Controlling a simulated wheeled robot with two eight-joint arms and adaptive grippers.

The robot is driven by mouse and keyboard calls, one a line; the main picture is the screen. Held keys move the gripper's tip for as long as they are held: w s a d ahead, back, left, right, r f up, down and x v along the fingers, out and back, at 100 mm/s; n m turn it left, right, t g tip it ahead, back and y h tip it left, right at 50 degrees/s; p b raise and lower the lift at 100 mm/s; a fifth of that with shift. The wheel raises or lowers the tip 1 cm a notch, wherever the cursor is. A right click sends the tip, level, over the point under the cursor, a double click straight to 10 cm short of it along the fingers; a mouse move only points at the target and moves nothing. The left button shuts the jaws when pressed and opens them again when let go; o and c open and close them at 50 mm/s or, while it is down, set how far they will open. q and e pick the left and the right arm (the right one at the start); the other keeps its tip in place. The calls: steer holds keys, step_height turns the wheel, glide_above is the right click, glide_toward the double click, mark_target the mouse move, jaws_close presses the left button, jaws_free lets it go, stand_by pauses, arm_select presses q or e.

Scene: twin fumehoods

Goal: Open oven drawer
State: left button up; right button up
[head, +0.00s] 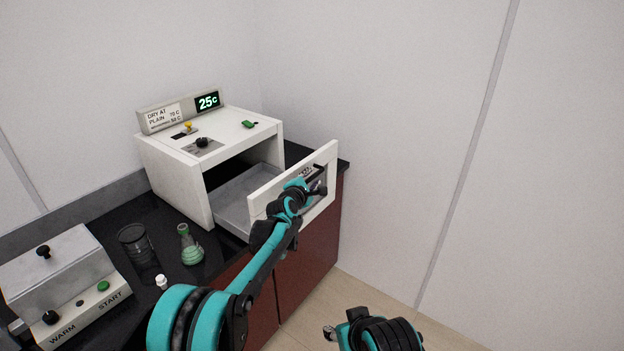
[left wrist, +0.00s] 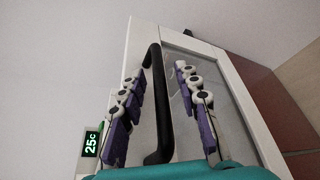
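The white oven (head: 212,140) stands on the black counter with a green 25c display (head: 207,101), which also shows in the left wrist view (left wrist: 92,144). Its drawer (head: 262,203) is pulled well out, and the grey inside is bare where it shows. My left gripper (head: 310,185) is at the drawer's front. In the left wrist view my left gripper (left wrist: 165,95) has its purple-padded fingers apart, one on each side of the black handle (left wrist: 156,110), with a gap on the right side. Part of my right arm shows at the bottom of the head view; its fingers are not clear.
A flask with green liquid (head: 189,246) and a dark glass beaker (head: 137,246) stand on the counter left of the drawer. A heater box with WARM and START labels (head: 70,290) is at the lower left. A wall is close on the right; floor shows below.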

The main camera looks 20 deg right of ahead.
arm_select(q)
steer(key=v, duration=1.1)
steer(key=shift+s+a, duration=0.15)
steer(key=shift+s, duration=0.05)
steer(key=s+a+f+m+g+y+b, duration=0.1)
steer(key=s+a+m+g+y+b, duration=0.2)
steer(key=s+a+m, duration=1.1)
steer(key=s+a+f+m+g+y+b, duration=0.1)
steer(key=s+a+f+m+y, duration=0.1)
steer(key=s+a+f, duration=0.4)
steer(key=s+a+f+m+g+y+b, duration=0.1)
steer(key=s+a+f, duration=0.6)
steer(key=s+a, duration=0.8)
steer(key=s+y+b, duration=0.1)
steer(key=s+y, duration=0.1)
steer(key=s, duration=0.1)
steer(key=shift+s+a+m+g+y, duration=0.3)
steer(key=shift+s+m+g, duration=0.05)
steer(key=shift+m+g, duration=0.05)
